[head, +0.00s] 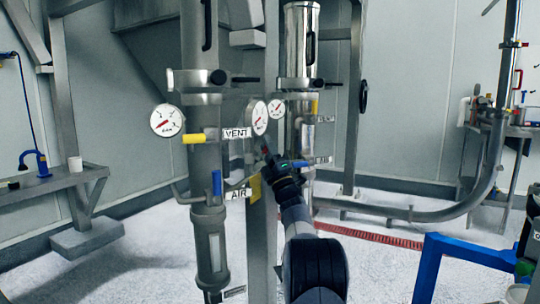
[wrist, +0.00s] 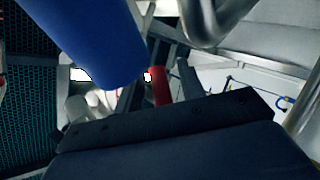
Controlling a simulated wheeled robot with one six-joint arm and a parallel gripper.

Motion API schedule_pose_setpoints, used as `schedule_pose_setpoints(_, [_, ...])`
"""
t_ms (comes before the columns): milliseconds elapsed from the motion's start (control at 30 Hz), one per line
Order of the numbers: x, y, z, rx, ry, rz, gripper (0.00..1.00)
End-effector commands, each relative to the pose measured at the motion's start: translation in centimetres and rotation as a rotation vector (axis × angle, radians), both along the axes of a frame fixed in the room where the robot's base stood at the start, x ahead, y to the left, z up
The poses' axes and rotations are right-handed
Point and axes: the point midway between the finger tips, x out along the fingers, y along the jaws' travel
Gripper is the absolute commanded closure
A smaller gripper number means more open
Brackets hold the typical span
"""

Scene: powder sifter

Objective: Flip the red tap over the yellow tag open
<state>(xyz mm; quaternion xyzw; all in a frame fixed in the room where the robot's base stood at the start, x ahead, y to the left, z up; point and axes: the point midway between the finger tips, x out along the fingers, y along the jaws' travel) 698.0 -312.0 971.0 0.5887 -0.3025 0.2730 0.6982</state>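The red tap (wrist: 160,86) shows in the wrist view as a short red handle. In the head view my gripper (head: 268,160) is at the pipework just right of the VENT label, and the tap is mostly hidden there. The yellow tag (head: 255,188) hangs below and left of my gripper, beside the AIR label. My gripper looks open.
A blue tap handle (head: 217,183) hangs by the AIR label and looms large in the wrist view (wrist: 80,40). A yellow handle (head: 194,138) lies level by VENT. Gauges (head: 167,120) and steel columns (head: 208,240) crowd the area. A blue frame (head: 430,265) stands front right.

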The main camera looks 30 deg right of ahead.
Motion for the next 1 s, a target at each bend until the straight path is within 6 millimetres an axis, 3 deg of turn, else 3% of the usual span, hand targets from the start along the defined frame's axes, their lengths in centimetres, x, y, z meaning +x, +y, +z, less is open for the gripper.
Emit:
schedule_pose_setpoints(167, [-0.9,-0.1,-0.9,0.001,0.002,-0.001,0.62])
schedule_pose_setpoints(700, [-6.3,-0.3,-7.0,0.001,0.002,-0.001,0.62])
schedule_pose_setpoints(1000, [-7.2,-0.3,-8.0,0.000,-0.001,0.000,0.62])
